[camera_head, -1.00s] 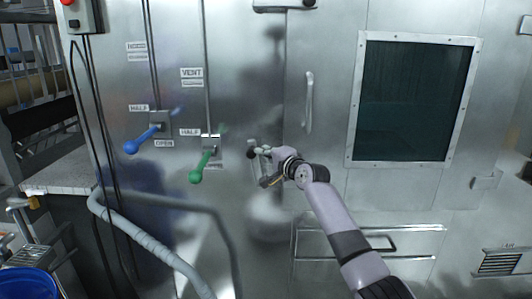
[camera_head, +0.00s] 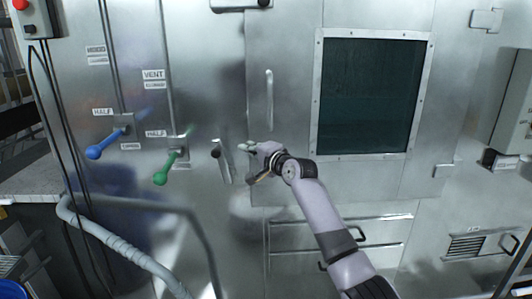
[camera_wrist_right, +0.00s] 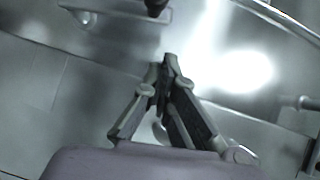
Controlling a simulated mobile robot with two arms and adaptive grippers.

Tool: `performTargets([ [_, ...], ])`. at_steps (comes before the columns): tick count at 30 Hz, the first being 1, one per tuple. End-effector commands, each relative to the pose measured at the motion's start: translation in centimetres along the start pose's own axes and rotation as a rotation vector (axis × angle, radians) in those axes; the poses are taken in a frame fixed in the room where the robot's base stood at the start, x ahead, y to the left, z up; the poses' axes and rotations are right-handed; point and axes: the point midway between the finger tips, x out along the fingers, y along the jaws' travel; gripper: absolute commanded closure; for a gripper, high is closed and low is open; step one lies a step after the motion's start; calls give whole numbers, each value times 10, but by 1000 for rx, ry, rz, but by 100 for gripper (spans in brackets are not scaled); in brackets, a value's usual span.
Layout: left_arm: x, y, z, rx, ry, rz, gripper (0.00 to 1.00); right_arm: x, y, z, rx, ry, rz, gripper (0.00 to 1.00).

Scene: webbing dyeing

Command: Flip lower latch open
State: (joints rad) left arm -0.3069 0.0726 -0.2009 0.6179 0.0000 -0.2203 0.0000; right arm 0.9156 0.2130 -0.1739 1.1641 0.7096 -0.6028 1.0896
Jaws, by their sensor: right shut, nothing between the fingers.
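The lower latch (camera_head: 225,167) is a short metal bar with a dark knob at its upper left, on the steel front left of the door. Its bar hangs steeply, nearly upright, in the head view. In the right wrist view a metal plate (camera_wrist_right: 118,10) with a dark knob shows at the top edge, probably this latch. My right gripper (camera_head: 248,150) is just right of the latch, apart from it. In the right wrist view its fingertips (camera_wrist_right: 168,62) meet, shut and empty, below the knob. My left gripper is not in view.
The door has a vertical handle (camera_head: 269,100) and a dark window (camera_head: 366,97). The upper latch (camera_head: 240,4) is at the top edge. A blue lever (camera_head: 105,145) and a green lever (camera_head: 166,168) stick out at left.

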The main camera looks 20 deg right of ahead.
Motion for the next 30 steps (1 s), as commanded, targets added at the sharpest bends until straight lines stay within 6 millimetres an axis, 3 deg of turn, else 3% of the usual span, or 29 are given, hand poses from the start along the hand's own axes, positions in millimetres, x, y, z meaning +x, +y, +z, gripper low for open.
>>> performTargets([
  [4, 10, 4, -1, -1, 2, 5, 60, -21, -1, 2, -1, -2, -4, 100],
  [11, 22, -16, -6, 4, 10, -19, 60, -57, -5, 1, -1, 1, -3, 100],
  [15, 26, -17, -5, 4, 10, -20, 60, -71, -8, 2, 0, -1, -3, 100],
  [30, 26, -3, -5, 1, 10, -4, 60, -78, -11, 2, 1, -1, -1, 100],
])
